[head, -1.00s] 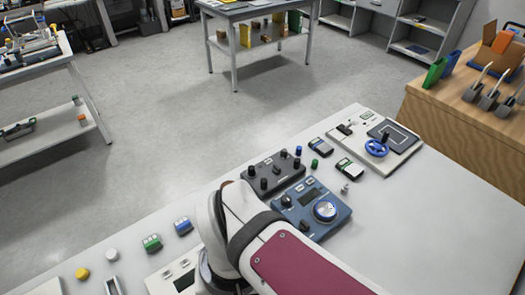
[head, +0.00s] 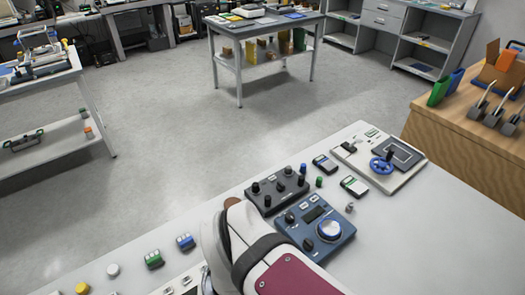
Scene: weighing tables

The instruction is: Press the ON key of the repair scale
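No object in the head view can be clearly told as the repair scale, and no ON key can be made out. A pale, flat-topped device (head: 249,11) on the far grey table is too small to identify. On the near table, a blue box (head: 318,222) has a small display, keys and a large round dial. My arm's pale, maroon-panelled links cover part of the near table at bottom centre. My gripper is not in view, so its opening and anything it holds are hidden.
The near pale table (head: 420,240) also holds a dark knob box (head: 277,188), a board with a blue handwheel (head: 382,164) and small switches. A wooden bench (head: 450,135) stands right, another table (head: 50,82) left. Grey floor (head: 170,130) between the tables is clear.

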